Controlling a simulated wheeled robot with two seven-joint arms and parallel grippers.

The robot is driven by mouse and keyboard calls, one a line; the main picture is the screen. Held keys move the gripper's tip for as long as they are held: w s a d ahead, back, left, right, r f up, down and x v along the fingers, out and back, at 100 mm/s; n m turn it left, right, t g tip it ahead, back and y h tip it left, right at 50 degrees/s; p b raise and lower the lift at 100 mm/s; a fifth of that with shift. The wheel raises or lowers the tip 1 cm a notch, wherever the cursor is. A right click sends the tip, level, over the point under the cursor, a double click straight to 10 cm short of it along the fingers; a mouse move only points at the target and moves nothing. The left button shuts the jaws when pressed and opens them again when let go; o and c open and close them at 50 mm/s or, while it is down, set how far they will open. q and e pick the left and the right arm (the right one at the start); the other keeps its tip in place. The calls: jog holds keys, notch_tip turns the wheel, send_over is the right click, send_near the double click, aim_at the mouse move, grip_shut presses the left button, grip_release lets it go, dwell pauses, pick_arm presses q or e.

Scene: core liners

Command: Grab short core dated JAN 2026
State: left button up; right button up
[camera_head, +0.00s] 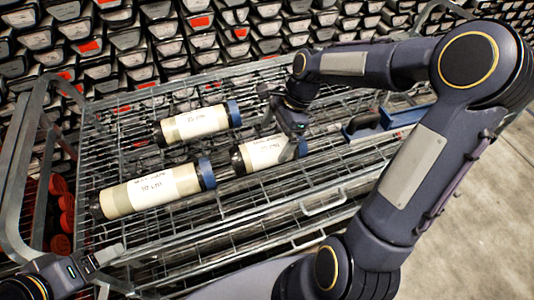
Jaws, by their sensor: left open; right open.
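Three cream core liners with dark and blue end caps lie on the wire cart. A longer one (150,190) lies at front left. A shorter one (195,124) lies behind it, and another short one (262,153) lies to the right. Their white labels appear upside down, and I cannot read the dates surely. My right gripper (292,145) is open above the blue-capped end of the right core and partly hides it. I cannot tell whether it touches. My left gripper (95,262) is open and empty at the cart's lower left corner.
The wire cart (240,205) has raised metal rails at its left and back. Stacked trays (150,45) fill the background. Red-capped items (62,215) stand at the left. Bare floor is at right.

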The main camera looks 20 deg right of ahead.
aim_at(268, 150)
jog(key=x, duration=0.6)
jog(key=shift+w+d+f, duration=0.1)
jog(key=shift+w+f, duration=0.05)
jog(key=shift+w, duration=0.05)
jog(key=shift+c, duration=0.3)
jog(key=c, duration=1.8)
